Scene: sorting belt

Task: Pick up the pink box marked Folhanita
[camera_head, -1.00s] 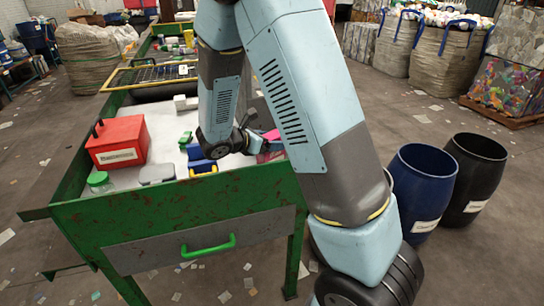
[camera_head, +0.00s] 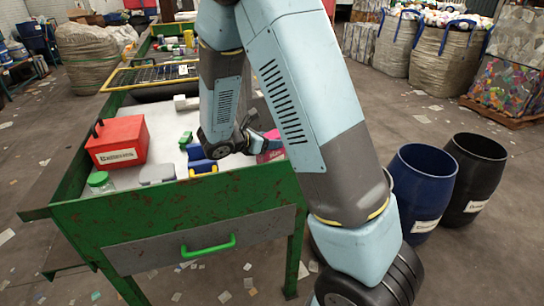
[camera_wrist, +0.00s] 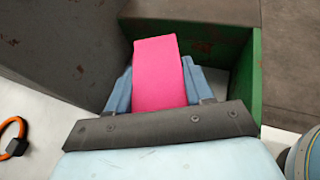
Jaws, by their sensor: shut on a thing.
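The pink box (camera_wrist: 158,75) fills the space between the two blue fingers of my gripper (camera_wrist: 157,88) in the wrist view. My gripper is shut on it, with a finger against each side. The box's top face is plain pink there; no marking is readable. In the head view a pink part of the box (camera_head: 272,135) shows at the right end of the sorting table, beside my gripper (camera_head: 257,143). My arm hides much of the box in that view. Whether its underside touches the table cannot be told.
The green-framed table (camera_head: 180,219) has raised edges close around the box. A blue barrel (camera_head: 421,190) and a black barrel (camera_head: 473,175) stand right of the table.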

